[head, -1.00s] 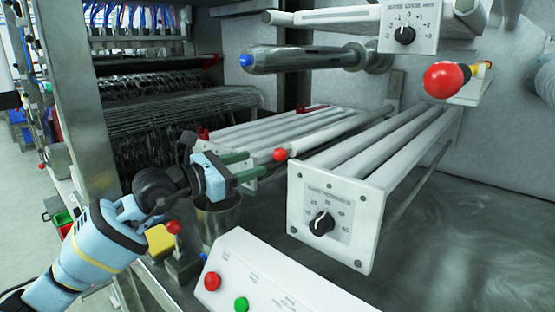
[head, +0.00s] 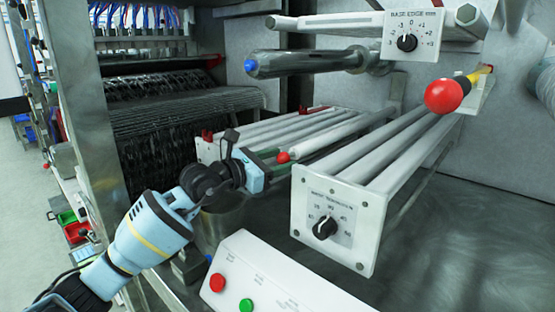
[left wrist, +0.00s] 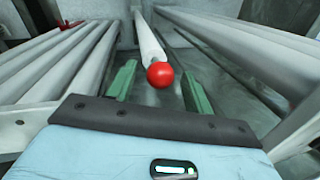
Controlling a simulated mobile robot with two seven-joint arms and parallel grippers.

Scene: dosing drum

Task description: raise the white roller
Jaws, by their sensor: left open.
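The white roller (head: 335,130) lies between two racks of pale rollers and ends in a red ball (head: 283,157). In the left wrist view the roller (left wrist: 149,38) runs away from me, with its red ball (left wrist: 160,75) nearest. My left gripper (head: 271,160) is open, with green fingers. In the left wrist view the fingers (left wrist: 159,80) stand either side of the red ball, with gaps on both sides. The ball's contact with anything is not visible. My right gripper is not in view.
A dial-fronted roller rack (head: 338,220) stands right of my left gripper, and another rack (head: 225,146) lies left. A blue-tipped dark cylinder (head: 305,63) and a larger red ball (head: 443,96) hang above. A button panel (head: 270,280) is below.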

